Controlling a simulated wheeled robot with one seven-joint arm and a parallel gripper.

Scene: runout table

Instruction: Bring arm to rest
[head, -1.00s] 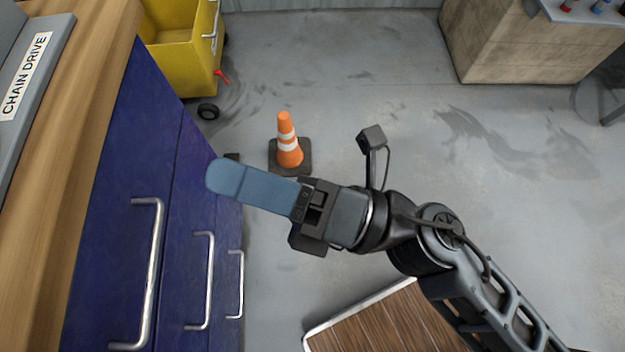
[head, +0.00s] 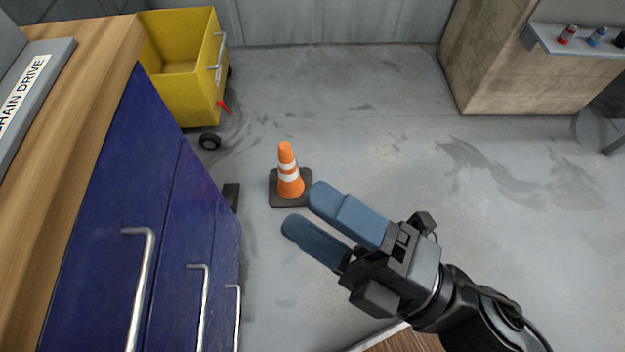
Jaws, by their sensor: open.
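My gripper (head: 303,212) is in the lower middle of the head view, at the end of my arm, which comes in from the lower right. Its two blue fingers are spread apart with nothing between them. They point to the upper left, over the grey floor (head: 400,165). In the picture the fingertips lie just below and right of the orange cone; I cannot tell the height between them.
A blue drawer cabinet (head: 130,190) with metal handles and a wooden top (head: 75,100) stands on the left. An orange-and-white cone (head: 288,172) stands on the floor. A yellow wheeled bin (head: 190,95) is behind. A concrete block (head: 490,60) is at the back right.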

